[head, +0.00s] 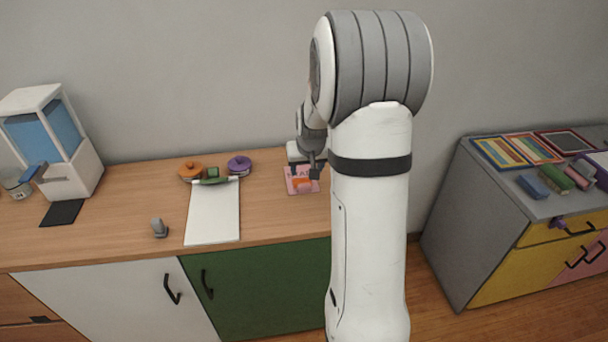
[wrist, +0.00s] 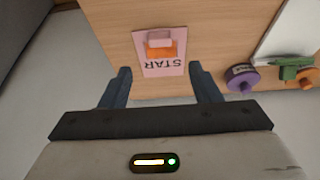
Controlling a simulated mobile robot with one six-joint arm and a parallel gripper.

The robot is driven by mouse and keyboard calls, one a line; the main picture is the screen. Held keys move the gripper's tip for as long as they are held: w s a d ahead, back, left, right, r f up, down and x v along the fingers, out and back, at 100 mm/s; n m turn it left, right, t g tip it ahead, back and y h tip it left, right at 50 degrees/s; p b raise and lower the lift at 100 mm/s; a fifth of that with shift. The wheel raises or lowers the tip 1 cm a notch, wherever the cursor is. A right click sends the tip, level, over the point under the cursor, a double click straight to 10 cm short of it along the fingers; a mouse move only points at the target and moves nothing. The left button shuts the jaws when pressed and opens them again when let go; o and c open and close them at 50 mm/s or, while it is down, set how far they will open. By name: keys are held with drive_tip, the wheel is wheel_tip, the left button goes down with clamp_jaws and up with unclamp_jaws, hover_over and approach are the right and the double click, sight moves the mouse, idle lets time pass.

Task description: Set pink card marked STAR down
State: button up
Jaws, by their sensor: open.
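The pink card marked STAR (head: 291,182) lies on the wooden counter top, partly hidden by my arm in the head view. In the wrist view the card (wrist: 147,68) lies flat, and its word reads upside down. An orange and pink block-like thing (wrist: 161,46) is on the card; whether it is a loose object cannot be told. My gripper (wrist: 160,80) is open, with its two dark fingers apart at either side of the card's near end and nothing held between them. In the head view my gripper (head: 306,170) is over the card.
A white board (head: 212,215) with a green clip lies left of the card, near orange (head: 191,171) and purple (head: 239,165) round lidded things. A blue and white dispenser (head: 55,140) stands far left. A grey cabinet (head: 470,215) with books and blocks stands right, across a floor gap.

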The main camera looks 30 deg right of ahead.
drive_tip(key=s+a+r+n, duration=0.1)
drive_tip(key=s+a+r, duration=0.2)
drive_tip(key=s+a, duration=0.2)
drive_tip(key=s+a+r+n+g, duration=0.1)
drive_tip(key=s+a+r, duration=0.2)
drive_tip(key=s, duration=0.9)
drive_tip(key=s+a+r+n+y, duration=0.1)
drive_tip(key=s+a+r, duration=0.2)
drive_tip(key=s+a, duration=0.5)
drive_tip(key=shift+s+a+r+g, duration=0.4)
drive_tip(key=shift+s, duration=0.25)
